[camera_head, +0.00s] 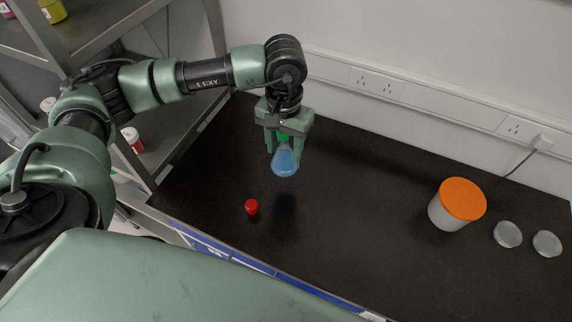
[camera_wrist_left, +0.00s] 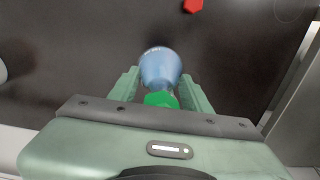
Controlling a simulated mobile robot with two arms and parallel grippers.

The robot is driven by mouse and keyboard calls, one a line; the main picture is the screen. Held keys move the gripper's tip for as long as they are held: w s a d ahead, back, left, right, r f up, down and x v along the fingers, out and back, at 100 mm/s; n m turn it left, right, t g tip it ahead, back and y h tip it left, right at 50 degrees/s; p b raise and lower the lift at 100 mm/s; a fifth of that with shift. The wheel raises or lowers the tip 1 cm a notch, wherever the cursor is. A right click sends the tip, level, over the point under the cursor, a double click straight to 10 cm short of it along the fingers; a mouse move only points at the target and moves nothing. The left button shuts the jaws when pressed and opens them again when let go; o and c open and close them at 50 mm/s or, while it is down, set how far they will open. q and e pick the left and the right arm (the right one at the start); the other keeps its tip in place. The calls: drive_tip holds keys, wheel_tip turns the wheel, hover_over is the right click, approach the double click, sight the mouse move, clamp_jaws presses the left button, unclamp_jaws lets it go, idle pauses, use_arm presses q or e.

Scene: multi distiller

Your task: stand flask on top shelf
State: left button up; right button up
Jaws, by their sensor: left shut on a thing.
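A flask (camera_head: 285,161) with blue contents and a green stopper hangs upright in my left gripper (camera_head: 285,145), above the black bench top. It also shows in the left wrist view (camera_wrist_left: 160,68), with its green stopper (camera_wrist_left: 161,99) between the two fingers. The gripper is shut on the flask near its neck. Its shadow lies on the bench below. A metal shelf unit stands at the left, with its upper shelf (camera_head: 95,22) at the top left. My right gripper does not show.
A small red cap (camera_head: 252,206) lies on the bench, left of and below the flask. A white tub with an orange lid (camera_head: 461,200) and two clear round dishes (camera_head: 508,234) stand at the right. Colored jars (camera_head: 52,11) sit on the upper shelf.

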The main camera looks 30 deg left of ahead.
sight(285, 161)
use_arm(q)
wheel_tip(285, 161, down, 5)
drive_tip(key=shift+p, duration=0.55)
wheel_tip(285, 161, down, 3)
drive_tip(key=shift+f+p, duration=0.2)
drive_tip(key=shift+p, duration=0.35)
drive_tip(key=shift+f, duration=0.4)
drive_tip(key=shift+f, duration=0.1)
drive_tip(key=o, duration=1.5)
